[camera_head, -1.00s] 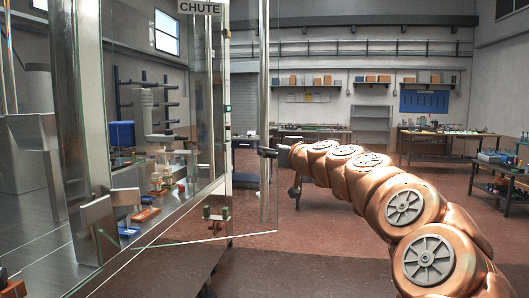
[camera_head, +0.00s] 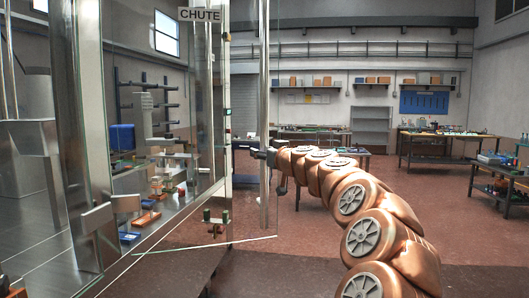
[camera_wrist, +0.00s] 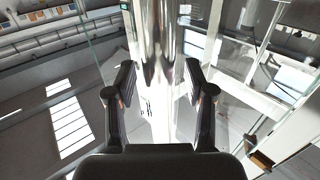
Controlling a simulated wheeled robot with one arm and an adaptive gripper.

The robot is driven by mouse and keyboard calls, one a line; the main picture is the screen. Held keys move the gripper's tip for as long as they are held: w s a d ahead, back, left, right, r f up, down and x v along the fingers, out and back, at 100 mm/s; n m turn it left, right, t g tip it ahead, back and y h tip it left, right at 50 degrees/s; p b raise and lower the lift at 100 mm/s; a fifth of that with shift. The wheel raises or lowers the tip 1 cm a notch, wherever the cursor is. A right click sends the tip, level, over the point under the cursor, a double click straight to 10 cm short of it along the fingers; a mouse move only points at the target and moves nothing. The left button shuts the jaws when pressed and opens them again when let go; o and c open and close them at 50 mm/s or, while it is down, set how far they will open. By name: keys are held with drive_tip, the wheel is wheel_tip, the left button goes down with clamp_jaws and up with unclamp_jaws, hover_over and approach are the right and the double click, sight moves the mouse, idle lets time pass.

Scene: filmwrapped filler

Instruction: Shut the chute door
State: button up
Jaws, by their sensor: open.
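The chute door is a clear glass panel (camera_head: 245,200) standing open, swung out from the metal-framed enclosure under the CHUTE sign (camera_head: 200,15). A vertical metal bar handle (camera_head: 264,80) runs along its outer part. My gripper (camera_head: 262,154) is at the bar at mid height, reaching in from the right. In the wrist view my gripper (camera_wrist: 161,68) is open, with one finger on each side of the shiny bar (camera_wrist: 158,25). Whether either finger touches the bar cannot be told. The fingertips are small and dark in the head view.
Inside the glass enclosure (camera_head: 90,130) are a deck with small orange and blue trays (camera_head: 146,219) and a grey instrument (camera_head: 150,120). Workbenches (camera_head: 440,142) stand far back and right. The red-brown floor (camera_head: 460,230) between is open.

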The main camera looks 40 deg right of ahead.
drive_tip(key=shift+c, duration=0.2)
clamp_jaws()
idle(0.3)
